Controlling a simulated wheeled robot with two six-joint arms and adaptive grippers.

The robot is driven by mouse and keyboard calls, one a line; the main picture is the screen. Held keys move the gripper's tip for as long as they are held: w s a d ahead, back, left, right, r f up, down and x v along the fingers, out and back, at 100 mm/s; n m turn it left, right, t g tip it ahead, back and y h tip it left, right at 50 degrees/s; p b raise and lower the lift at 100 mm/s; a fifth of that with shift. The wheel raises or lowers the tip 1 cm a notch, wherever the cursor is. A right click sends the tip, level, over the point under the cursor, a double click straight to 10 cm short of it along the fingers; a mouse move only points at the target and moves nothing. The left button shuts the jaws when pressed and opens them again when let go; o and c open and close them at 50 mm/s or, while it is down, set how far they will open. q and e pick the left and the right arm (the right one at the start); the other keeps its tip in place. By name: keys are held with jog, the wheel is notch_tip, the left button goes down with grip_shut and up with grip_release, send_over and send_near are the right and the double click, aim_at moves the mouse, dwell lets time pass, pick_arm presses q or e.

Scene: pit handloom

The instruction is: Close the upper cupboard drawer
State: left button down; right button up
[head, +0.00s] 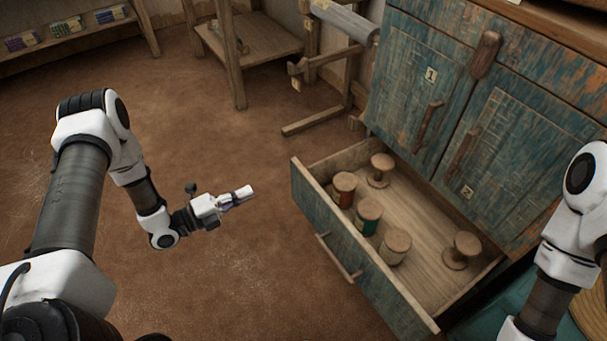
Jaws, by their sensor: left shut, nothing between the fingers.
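One cupboard drawer (378,282) with a worn blue-green front stands pulled out below the cupboard doors. Its wooden bar handle (338,258) is on the front face. Several wooden spools lie inside, among them one with red thread (344,189) and one with green thread (367,217). The cupboard (425,80) has two doors, marked 1 and 2, above the drawer. My left gripper (247,192) is shut and empty, to the left of the drawer front and apart from it. My right arm shows at the right edge, but its gripper is out of view.
A wooden bench (262,45) and a stand with a grey roller (345,20) are behind. A shelf (70,40) is at the back left. The brown floor left of the drawer is clear.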

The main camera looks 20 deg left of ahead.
aim_at(344, 151)
pick_arm(q)
jog(key=b+x, duration=0.2)
jog(key=x, duration=0.2)
jog(key=b+x, duration=0.1)
jog(key=x, duration=0.3)
jog(key=f+b+x, duration=0.1)
jog(key=b+x, duration=0.1)
jog(key=x, duration=0.2)
jog(key=shift+w+d+f+b, duration=0.1)
jog(key=shift+d+b, duration=0.05)
jog(key=shift+b, duration=0.2)
jog(key=shift+w+d, duration=0.2)
jog(key=shift+w, duration=0.1)
pick_arm(e)
notch_tip(344, 151, down, 6)
jog(key=shift+f, duration=0.2)
jog(key=shift+d, duration=0.1)
